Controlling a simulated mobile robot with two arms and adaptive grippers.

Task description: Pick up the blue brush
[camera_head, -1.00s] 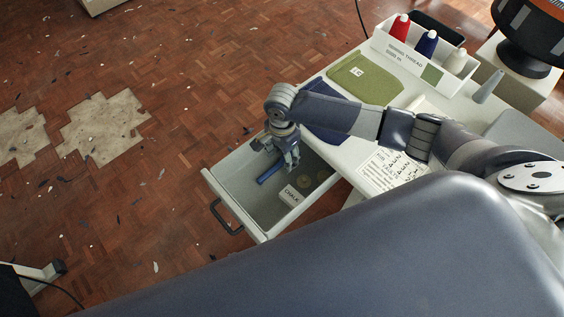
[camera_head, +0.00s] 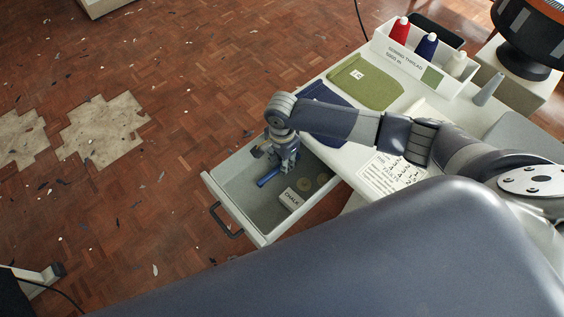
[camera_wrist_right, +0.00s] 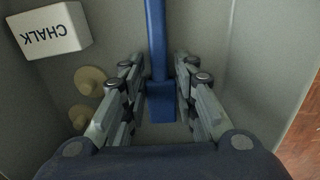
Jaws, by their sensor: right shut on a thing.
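The blue brush (camera_head: 267,179) lies in the open drawer (camera_head: 243,211), partly hidden in the head view by my right gripper (camera_head: 284,163). In the right wrist view the brush (camera_wrist_right: 156,40) runs lengthwise between the fingers, its long thin part toward the top and its wider blue block below. My right gripper (camera_wrist_right: 155,68) is inside the drawer, shut on the brush. Whether the brush touches the drawer floor is hard to tell. My left gripper is not in view.
The drawer walls are close around the gripper. On the table above stand a thread box (camera_head: 403,62), a green pad (camera_head: 365,82) and a printed sheet (camera_head: 389,173).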

